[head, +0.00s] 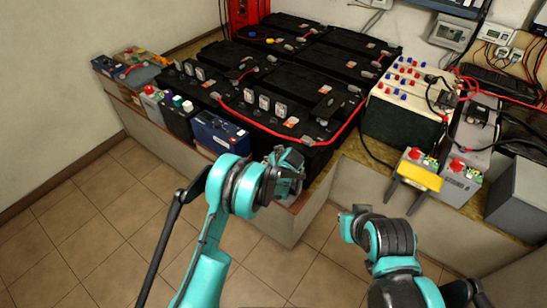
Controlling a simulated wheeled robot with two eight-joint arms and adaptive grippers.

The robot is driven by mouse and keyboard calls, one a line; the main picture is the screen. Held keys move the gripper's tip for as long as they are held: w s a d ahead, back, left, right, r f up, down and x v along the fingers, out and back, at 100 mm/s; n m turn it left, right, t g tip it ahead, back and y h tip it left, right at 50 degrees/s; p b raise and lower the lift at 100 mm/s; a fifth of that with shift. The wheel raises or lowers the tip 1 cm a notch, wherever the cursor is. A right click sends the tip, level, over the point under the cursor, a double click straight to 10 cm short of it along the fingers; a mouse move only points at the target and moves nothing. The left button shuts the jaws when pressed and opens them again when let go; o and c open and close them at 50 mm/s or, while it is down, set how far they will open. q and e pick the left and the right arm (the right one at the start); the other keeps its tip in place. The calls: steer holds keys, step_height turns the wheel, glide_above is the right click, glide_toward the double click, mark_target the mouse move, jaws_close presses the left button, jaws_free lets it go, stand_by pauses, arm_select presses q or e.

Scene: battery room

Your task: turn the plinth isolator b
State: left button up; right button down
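Two grey boxes with red rotary knobs stand side by side on the right part of the plinth: a left isolator (410,160) and a right isolator (460,182). No readable letter shows which is b. My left gripper (286,168) is at the front edge of the plinth, by the large black batteries, left of and apart from both isolators. My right gripper (352,222) is low, in front of the plinth and left of the yellow plate. The fingers of both are too unclear to read.
Large black batteries (345,68) with red cables fill the middle of the plinth (368,188). Smaller batteries (220,132) line the left front. The tiled floor (105,230) is clear.

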arm_select(q)
steer(key=o, duration=0.9)
steer(key=v, duration=1.2)
